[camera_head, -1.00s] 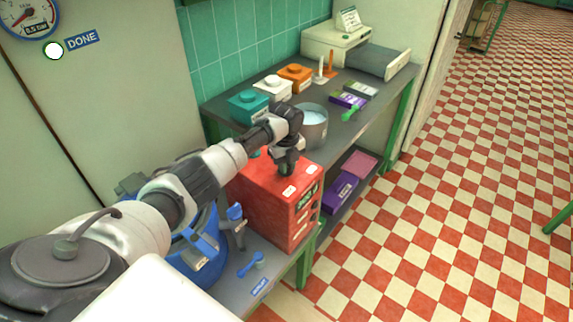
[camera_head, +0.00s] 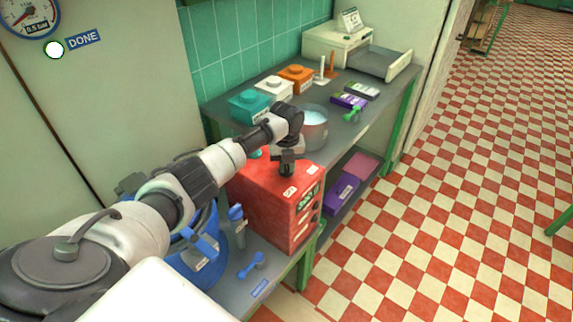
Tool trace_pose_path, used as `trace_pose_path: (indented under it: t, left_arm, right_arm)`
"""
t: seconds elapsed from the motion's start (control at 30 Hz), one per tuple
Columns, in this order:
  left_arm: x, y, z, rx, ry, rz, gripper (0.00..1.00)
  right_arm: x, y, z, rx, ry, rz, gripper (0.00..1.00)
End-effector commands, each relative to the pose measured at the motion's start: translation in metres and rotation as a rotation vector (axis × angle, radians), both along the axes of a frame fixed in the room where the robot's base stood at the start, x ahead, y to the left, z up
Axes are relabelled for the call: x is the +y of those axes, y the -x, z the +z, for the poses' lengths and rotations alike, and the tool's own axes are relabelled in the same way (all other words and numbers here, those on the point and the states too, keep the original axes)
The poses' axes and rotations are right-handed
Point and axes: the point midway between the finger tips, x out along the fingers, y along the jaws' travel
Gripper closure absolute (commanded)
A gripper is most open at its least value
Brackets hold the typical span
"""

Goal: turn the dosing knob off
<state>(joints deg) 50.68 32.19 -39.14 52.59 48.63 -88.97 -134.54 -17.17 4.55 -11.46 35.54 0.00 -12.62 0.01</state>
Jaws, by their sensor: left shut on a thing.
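A red box (camera_head: 264,204) with labels on its top and a panel on its front stands on the near part of the bench. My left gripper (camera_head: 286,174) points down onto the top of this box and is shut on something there. The thing in its jaws is hidden by the gripper; from its place it looks to be the dosing knob, but I cannot see its setting. My right gripper is out of view.
A metal pot (camera_head: 314,130) with pale liquid stands just behind my wrist. Teal (camera_head: 249,106), white (camera_head: 273,88) and orange (camera_head: 296,77) boxes line the wall. A blue vessel (camera_head: 207,262) and a blue spoon (camera_head: 251,264) are near. The checkered floor at right is clear.

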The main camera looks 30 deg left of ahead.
Motion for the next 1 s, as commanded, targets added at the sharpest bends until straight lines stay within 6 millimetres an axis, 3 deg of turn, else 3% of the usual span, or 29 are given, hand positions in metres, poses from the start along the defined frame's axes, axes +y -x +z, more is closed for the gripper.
trace_pose_path:
  t: [0.17,0.2,0.37,0.7,1.0]
  left_arm:
    - [0.000,-0.001,0.002,-0.004,0.000,-0.003,1.00]
    - [0.000,-0.001,0.002,-0.004,0.000,-0.003,0.80]
    - [0.000,-0.001,0.001,-0.003,0.000,-0.002,0.57]
    - [0.000,-0.001,0.006,-0.003,0.000,-0.001,0.57]
    - [0.000,-0.001,0.059,-0.006,-0.001,-0.003,0.57]
  right_arm:
    - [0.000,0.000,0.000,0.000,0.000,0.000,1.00]
    - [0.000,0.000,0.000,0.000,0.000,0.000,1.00]
    - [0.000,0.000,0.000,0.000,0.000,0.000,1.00]
    - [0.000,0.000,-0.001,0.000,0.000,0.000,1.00]
    - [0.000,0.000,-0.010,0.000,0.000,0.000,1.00]
